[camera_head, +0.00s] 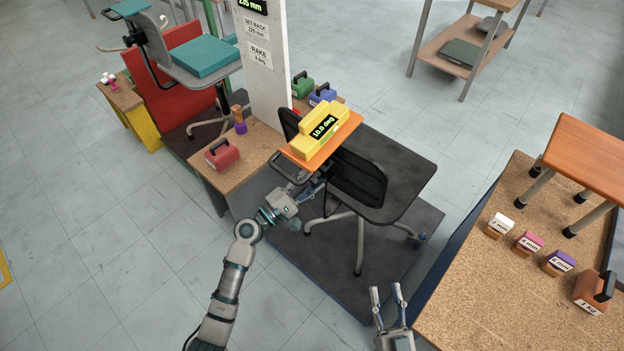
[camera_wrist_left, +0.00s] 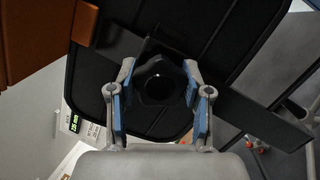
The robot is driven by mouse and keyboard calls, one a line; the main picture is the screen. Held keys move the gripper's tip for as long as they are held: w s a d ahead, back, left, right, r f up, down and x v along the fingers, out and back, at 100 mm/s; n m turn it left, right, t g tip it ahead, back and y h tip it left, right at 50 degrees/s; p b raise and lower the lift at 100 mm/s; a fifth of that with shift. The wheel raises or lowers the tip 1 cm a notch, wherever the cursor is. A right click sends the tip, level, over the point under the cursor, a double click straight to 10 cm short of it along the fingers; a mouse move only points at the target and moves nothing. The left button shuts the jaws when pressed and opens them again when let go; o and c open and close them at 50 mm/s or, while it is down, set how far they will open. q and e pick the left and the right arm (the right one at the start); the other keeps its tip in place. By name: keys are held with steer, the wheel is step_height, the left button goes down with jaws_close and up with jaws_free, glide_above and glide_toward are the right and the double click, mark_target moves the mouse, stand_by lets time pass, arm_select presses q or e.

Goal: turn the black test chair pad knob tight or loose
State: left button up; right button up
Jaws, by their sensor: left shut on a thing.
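The black test chair (camera_head: 385,185) stands on a dark platform, with its seat and mesh back in view. In the left wrist view a black lobed knob (camera_wrist_left: 160,80) sits on the dark underside of a pad (camera_wrist_left: 225,50). My left gripper (camera_head: 303,190) reaches in beside the chair, below the orange board. In the left wrist view its fingers (camera_wrist_left: 158,100) are closed on the knob from both sides. The knob cannot be made out in the head view. My right gripper (camera_head: 387,292) is open and empty, in front of the platform.
A yellow gauge (camera_head: 318,130) reading 10.0 deg rests on the orange board (camera_head: 350,125). A red weight (camera_head: 221,154) sits on a wooden bench (camera_head: 255,140) at left. A cork table (camera_head: 490,290) with small labelled blocks stands at right.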

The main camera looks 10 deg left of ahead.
arm_select(q)
steer(key=shift+a+f+n, duration=0.1)
steer(key=shift+f+n, duration=0.4)
steer(key=shift+n, duration=0.2)
steer(key=o, duration=1.1)
steer(key=shift+c, duration=0.2)
steer(key=shift+o, duration=0.6)
steer(key=shift+a, duration=0.1)
steer(key=shift+r, duration=0.15)
steer(key=shift+r, duration=0.1)
